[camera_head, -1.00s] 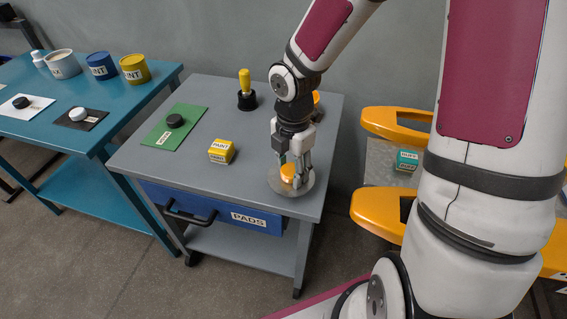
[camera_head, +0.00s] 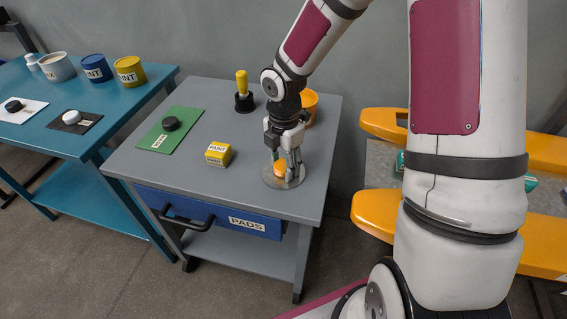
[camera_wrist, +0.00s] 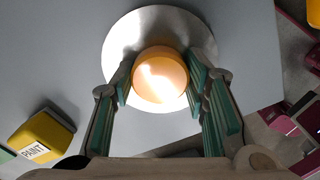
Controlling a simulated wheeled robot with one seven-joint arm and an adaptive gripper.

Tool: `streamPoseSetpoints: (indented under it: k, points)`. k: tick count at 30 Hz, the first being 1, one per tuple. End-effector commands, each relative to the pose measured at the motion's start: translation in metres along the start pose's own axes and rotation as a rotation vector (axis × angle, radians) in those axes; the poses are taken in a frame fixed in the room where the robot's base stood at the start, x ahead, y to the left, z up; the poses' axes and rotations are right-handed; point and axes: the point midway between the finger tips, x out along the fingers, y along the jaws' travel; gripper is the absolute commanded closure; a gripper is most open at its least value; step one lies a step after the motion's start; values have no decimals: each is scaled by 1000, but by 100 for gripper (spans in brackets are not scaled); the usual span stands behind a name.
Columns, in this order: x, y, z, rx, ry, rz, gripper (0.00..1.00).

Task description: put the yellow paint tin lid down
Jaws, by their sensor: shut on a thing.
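My gripper (camera_head: 284,163) is shut on an orange round knob (camera_wrist: 160,78), with a finger on each side. Below the knob is a wide silver disc (camera_wrist: 122,38), which I take to be the paint tin lid with its knob. In the head view, the disc (camera_head: 270,180) is level at the right front part of the grey table (camera_head: 240,190). I cannot tell whether it touches the top. A yellow tin marked as paint (camera_head: 130,72) stands on the blue table at left.
A yellow paint box (camera_head: 219,153) is left of the disc. A green mat (camera_head: 160,140) with a black puck, a yellow-handled tool (camera_head: 243,90) and an orange container (camera_head: 310,105) are farther back. A blue drawer (camera_head: 215,212) is below. The table top before the yellow box is clear.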

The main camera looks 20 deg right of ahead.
Motion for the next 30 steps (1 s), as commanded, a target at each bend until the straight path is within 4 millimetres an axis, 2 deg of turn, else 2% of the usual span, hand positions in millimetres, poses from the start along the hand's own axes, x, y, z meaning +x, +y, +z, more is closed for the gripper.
streamPoseSetpoints:
  k: [3, 4, 6, 15, 19, 23, 30]
  points:
    - [4, 0, 0, 0, 0, -1, 87]
    - [3, 0, 0, 0, 0, 0, 52]
    - [3, 0, 0, 0, 0, 0, 39]
    - [2, 0, 0, 0, 0, 0, 39]
    - [-6, 0, 0, 1, -1, 2, 39]
    - [-27, 0, 1, 3, -2, 5, 39]
    - [-78, 0, 1, 2, -2, 4, 39]
